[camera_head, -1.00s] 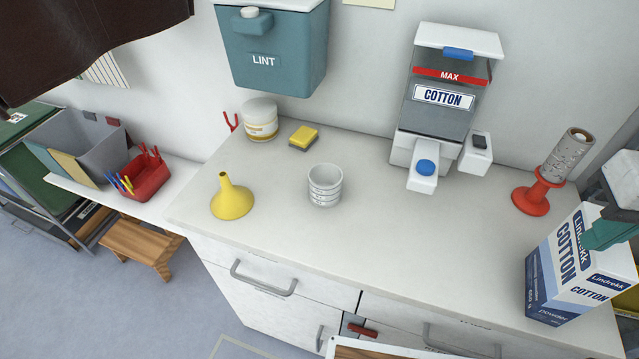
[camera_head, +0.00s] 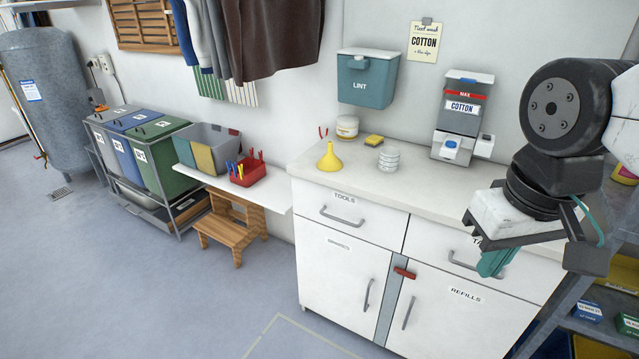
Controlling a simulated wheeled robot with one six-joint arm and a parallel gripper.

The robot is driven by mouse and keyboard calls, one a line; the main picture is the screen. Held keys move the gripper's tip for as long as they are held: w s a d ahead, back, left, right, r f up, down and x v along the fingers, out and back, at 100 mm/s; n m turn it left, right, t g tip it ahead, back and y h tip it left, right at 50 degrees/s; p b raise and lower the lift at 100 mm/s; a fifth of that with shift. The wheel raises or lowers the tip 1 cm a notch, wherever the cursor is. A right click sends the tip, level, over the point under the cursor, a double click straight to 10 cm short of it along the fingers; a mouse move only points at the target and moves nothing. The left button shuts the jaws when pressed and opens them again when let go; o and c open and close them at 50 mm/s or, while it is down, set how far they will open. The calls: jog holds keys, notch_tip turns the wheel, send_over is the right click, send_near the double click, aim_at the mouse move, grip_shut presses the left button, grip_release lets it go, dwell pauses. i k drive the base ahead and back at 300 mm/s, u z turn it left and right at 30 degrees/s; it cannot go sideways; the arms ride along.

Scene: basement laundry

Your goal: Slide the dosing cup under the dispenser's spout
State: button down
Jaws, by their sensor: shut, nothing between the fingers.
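The dosing cup (camera_head: 388,160), small, white and ringed, stands upright on the counter (camera_head: 420,183), left of the dispenser and apart from it. My gripper (camera_head: 492,263), with teal fingertips, is shut and empty. In the picture it covers part of the right drawer front, well below and right of the cup.
A yellow funnel (camera_head: 329,158), a white tub (camera_head: 347,127) and a yellow sponge (camera_head: 374,140) stand left of and behind the cup. A teal LINT bin (camera_head: 367,78) hangs above. My arm hides the counter's right end. Bare counter lies between cup and dispenser.

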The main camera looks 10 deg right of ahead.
aim_at(389, 161)
jog(key=u, duration=1.25)
jog(key=i, duration=1.55)
jog(key=z, duration=0.95)
jog(key=i, duration=0.55)
jog(key=z, duration=0.55)
